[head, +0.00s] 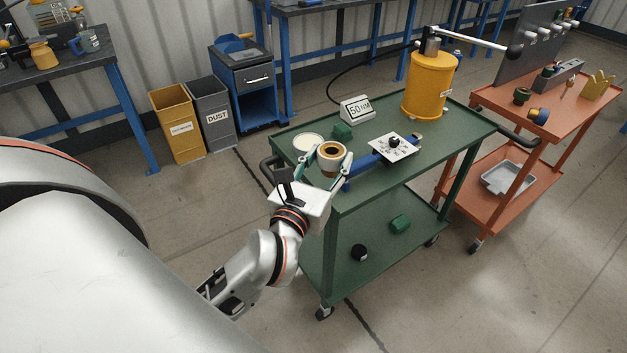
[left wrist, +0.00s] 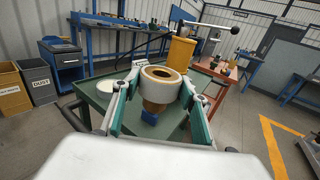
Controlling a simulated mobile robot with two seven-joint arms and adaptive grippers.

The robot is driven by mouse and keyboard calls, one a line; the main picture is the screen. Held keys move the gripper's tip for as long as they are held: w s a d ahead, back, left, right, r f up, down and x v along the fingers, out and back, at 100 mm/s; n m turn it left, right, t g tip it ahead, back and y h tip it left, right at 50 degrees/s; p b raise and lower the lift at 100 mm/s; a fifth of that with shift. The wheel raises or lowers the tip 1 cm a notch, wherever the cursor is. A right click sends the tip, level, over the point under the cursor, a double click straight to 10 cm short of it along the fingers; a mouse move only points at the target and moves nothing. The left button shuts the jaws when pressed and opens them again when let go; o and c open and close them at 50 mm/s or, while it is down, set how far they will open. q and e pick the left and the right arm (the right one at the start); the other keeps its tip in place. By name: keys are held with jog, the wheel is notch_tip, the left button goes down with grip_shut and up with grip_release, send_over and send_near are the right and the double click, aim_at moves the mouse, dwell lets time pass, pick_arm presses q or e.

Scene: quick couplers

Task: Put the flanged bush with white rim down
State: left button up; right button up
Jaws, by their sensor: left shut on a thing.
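The flanged bush with white rim (head: 330,152) is a tan-brown ring with a pale upper rim and a dark bore. My left gripper (head: 331,161) is shut on it, one finger on each side, above the near left end of the green cart (head: 447,132). In the left wrist view the bush (left wrist: 158,86) sits upright between the fingers of the gripper (left wrist: 158,97). Its narrower lower part shows below the wide rim. I cannot tell whether its underside touches the cart top. My right gripper is not in view.
On the cart stand a white round dish (head: 308,142), a green block (head: 343,131), a "50 NM" sign (head: 357,110), a white plate with dark parts (head: 393,147) on a blue tool, and a yellow cylinder (head: 428,86). An orange cart (head: 545,141) stands to the right.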

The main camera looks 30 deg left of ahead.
pick_arm(q)
jog(key=w+a+r+n+g+y+b, duration=0.35)
jog(key=w+a+r+y, duration=0.3)
jog(key=r, duration=0.35)
jog(key=shift+n+t, duration=0.45)
jog(key=f+b, duration=0.1)
jog(key=f, duration=0.5)
jog(key=f+b, duration=0.2)
jog(key=f, duration=0.5)
jog(key=a+f+b, duration=0.1)
jog(key=f+b, duration=0.1)
jog(key=f, duration=0.4)
jog(key=shift+w+f, duration=0.3)
jog(key=shift+w, duration=0.05)
jog(key=shift+f, duration=0.3)
jog(key=shift+r, duration=0.1)
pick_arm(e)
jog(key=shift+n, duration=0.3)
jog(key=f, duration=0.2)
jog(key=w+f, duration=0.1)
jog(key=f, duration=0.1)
